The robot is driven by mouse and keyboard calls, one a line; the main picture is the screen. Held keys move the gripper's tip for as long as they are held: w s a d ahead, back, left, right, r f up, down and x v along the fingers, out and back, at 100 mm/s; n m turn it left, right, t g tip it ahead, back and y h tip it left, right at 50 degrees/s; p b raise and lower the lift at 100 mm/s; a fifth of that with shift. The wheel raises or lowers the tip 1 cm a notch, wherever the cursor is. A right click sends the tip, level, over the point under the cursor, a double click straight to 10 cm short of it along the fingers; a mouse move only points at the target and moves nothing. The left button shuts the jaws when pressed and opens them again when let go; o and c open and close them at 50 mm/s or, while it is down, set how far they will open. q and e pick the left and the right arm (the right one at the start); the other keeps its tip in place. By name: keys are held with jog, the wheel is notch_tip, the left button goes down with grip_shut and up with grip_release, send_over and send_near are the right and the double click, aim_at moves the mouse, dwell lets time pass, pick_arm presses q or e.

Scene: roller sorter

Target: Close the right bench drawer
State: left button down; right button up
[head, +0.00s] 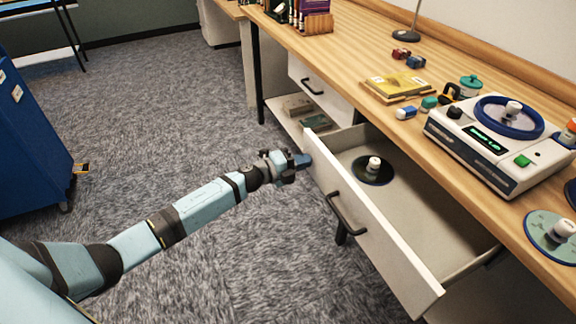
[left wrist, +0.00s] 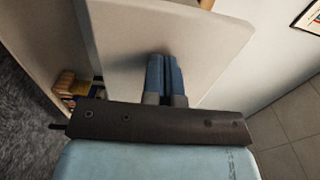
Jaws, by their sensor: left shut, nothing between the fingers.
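The right bench drawer (head: 365,225) is pulled out from under the wooden bench, with its white front panel facing the lower left and a black bar handle (head: 347,215) on it. Inside it lies a dark disc with a white knob (head: 373,171). My left gripper (head: 303,160) is shut and empty at the far upper end of the drawer front, beyond the handle. In the left wrist view the blue fingers (left wrist: 165,75) lie together against or just before a pale panel (left wrist: 120,40); contact is hard to tell. My right gripper is not in view.
The bench top (head: 340,50) carries a white device with a blue ring (head: 500,130), a yellow book (head: 396,85) and small coloured items. A second drawer (head: 315,88) further along looks closed, above a shelf with books. A blue cabinet (head: 30,140) stands left.

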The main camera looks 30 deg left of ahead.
pick_arm(q)
jog(key=b, duration=0.2)
send_near(363, 151)
jog(key=r, duration=0.3)
jog(key=shift+w+d+r, duration=0.15)
jog(key=shift+d+r, duration=0.05)
jog(key=shift+r, duration=0.2)
jog(key=b+x, duration=0.3)
jog(key=x, duration=0.5)
jog(key=shift+w+d+b, duration=0.4)
jog(key=shift+w, duration=0.1)
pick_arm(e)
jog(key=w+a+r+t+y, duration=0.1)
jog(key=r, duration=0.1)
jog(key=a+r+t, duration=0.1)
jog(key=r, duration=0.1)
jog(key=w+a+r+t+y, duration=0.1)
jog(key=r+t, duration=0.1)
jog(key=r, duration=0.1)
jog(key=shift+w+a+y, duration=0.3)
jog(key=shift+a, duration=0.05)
pick_arm(q)
jog(key=shift+r, duration=0.3)
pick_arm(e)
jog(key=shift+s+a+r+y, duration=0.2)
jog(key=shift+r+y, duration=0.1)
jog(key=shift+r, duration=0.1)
pick_arm(q)
jog(key=shift+w+r, duration=0.1)
